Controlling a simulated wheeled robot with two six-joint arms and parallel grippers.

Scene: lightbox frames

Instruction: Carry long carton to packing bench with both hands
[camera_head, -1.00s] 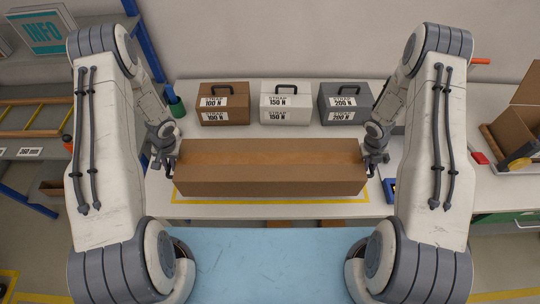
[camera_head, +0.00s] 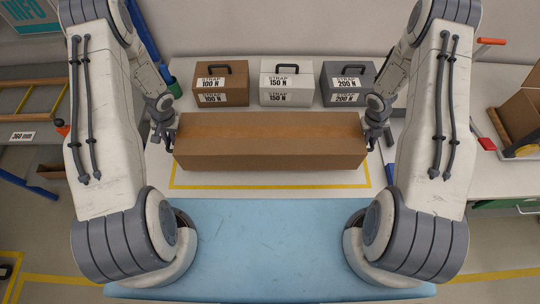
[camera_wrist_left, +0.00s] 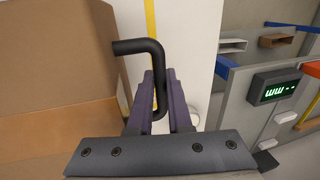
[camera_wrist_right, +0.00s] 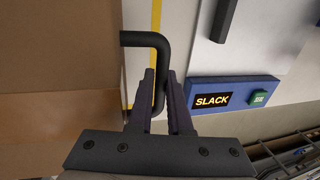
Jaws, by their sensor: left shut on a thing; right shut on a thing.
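The long brown carton (camera_head: 270,150) is level between my two arms in the head view, over the yellow-outlined area of the white packing bench (camera_head: 300,192). My left gripper (camera_head: 168,138) is at the carton's left end; in the left wrist view it (camera_wrist_left: 158,100) is shut on a black bent handle (camera_wrist_left: 140,46) on that end. My right gripper (camera_head: 377,135) is at the right end; in the right wrist view it (camera_wrist_right: 160,95) is shut on a matching black handle (camera_wrist_right: 146,38). The carton's underside is hidden, so I cannot tell whether it touches the bench.
Three strap cases, brown (camera_head: 220,84), white (camera_head: 287,83) and grey (camera_head: 347,83), stand behind the carton. A blue device reading SLACK (camera_wrist_right: 232,96) lies near the right end. An open box (camera_head: 520,115) stands at right. Bare bench shows in front of the carton.

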